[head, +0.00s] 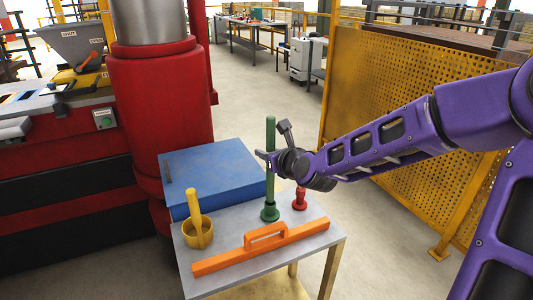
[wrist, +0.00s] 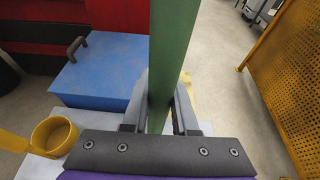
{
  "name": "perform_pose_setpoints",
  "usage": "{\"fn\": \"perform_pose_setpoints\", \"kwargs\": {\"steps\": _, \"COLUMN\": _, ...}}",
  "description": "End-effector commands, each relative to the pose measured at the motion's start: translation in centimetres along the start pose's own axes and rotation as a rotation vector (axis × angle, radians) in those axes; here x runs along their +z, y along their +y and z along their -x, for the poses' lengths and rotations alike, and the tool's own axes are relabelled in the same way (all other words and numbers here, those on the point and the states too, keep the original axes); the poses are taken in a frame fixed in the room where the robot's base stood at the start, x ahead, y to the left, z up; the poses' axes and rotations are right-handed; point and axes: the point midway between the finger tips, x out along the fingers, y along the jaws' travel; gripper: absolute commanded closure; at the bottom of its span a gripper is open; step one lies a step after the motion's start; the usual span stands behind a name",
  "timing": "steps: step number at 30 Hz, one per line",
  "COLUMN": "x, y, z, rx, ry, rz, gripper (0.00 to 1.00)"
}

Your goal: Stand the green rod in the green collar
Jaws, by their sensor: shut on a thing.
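The green rod (head: 270,135) is upright in the head view, and my gripper (head: 268,163) is shut on it around its middle. In the wrist view the rod (wrist: 172,50) runs between my two fingers (wrist: 160,112). The green collar (head: 270,213) stands on the small grey table, directly under the rod. The rod's lower end meets the collar's top in the head view; I cannot tell how deep it sits. The collar is hidden in the wrist view.
A red peg-like piece (head: 300,199) stands close right of the collar. An orange bar with a handle (head: 262,248) lies in front. A yellow cup (head: 198,236) with a yellow rod (head: 194,204) stands left. A blue box (head: 212,172) is behind, beside the red press column (head: 158,110).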

Motion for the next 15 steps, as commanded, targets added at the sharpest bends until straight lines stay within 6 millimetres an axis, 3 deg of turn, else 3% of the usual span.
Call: {"fn": "perform_pose_setpoints", "kwargs": {"steps": 15, "x": -3.6, "y": 0.0, "z": -1.3, "rx": 0.000, "ry": 0.000, "rz": -0.002, "gripper": 1.00}}
